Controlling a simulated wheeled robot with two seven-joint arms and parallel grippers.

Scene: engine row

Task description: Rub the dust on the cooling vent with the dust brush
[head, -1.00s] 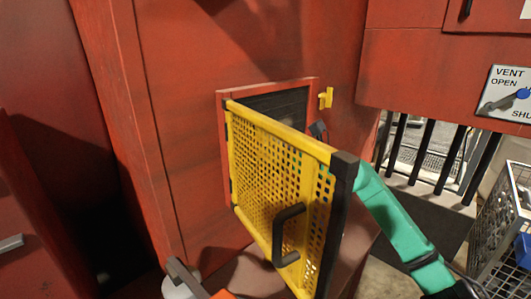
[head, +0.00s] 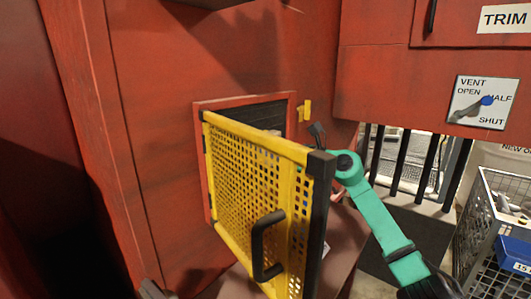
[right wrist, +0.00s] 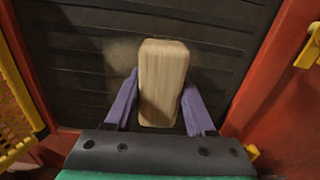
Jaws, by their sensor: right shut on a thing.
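The dust brush (right wrist: 163,84) shows as a pale wooden block between the two purple fingers of my right gripper (right wrist: 160,107), which is shut on it. Its bristles are hidden. Behind it is the cooling vent (right wrist: 72,90), a dark panel with horizontal slats. A tan dust patch (right wrist: 122,58) shows on the slats just left of the block, with a fainter trace to its right. I cannot tell whether the brush touches the slats. In the head view the vent (head: 262,116) is partly covered by the open yellow door.
The perforated yellow door (head: 245,165) with a black handle (head: 260,245) stands open in front of the vent, left of my green right arm. A red frame surrounds the vent. A yellow catch (head: 307,110) sits on the right. A wire basket (head: 480,235) stands at far right.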

